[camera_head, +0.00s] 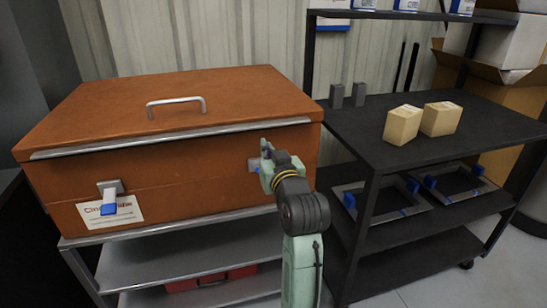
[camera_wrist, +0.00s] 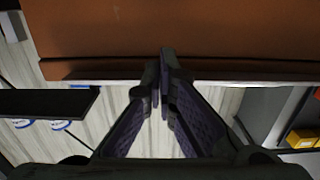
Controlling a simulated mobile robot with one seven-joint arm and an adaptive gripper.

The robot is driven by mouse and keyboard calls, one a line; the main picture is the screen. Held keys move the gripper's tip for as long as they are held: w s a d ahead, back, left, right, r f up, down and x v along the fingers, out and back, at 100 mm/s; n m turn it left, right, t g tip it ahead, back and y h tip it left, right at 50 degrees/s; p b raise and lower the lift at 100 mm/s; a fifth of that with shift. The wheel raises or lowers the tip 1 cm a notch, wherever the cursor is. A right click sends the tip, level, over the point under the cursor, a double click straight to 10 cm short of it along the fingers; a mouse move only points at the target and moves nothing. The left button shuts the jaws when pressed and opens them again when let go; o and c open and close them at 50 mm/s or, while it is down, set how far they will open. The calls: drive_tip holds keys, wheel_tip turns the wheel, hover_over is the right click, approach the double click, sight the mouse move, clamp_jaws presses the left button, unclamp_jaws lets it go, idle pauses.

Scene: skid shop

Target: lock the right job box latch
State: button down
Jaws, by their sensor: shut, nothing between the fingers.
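The rust-orange job box (camera_head: 170,150) stands with its lid down in the head view. The right latch (camera_head: 254,166) shows as a small grey and blue piece on the front face, mostly hidden behind my gripper. I cannot tell its position. My gripper (camera_head: 266,148) is at the front right of the box, close to this latch. Whether it touches is unclear. In the wrist view my gripper (camera_wrist: 162,58) has its fingertips together, with nothing between them, near the box (camera_wrist: 190,25). The left latch (camera_head: 109,196) hangs down with a blue tip.
The box rests on a grey metal cart (camera_head: 190,231). A black shelf rack (camera_head: 350,125) stands to the right, holding two tan boxes (camera_head: 403,125) and (camera_head: 441,118). Below are frames with blue parts (camera_head: 350,203). A grey lid handle (camera_head: 176,103) stands up.

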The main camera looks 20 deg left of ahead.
drive_tip(key=shift+x, duration=1.1)
drive_tip(key=shift+s+d+f, duration=0.1)
drive_tip(key=shift+s+f, duration=0.05)
drive_tip(key=shift+f, duration=0.4)
drive_tip(key=shift+s+d+f, duration=0.1)
drive_tip(key=shift+s+f, duration=0.05)
drive_tip(key=shift+f, duration=0.4)
drive_tip(key=shift+s+d+f, duration=0.2)
drive_tip(key=shift+s+f, duration=0.05)
drive_tip(key=shift+f, duration=0.5)
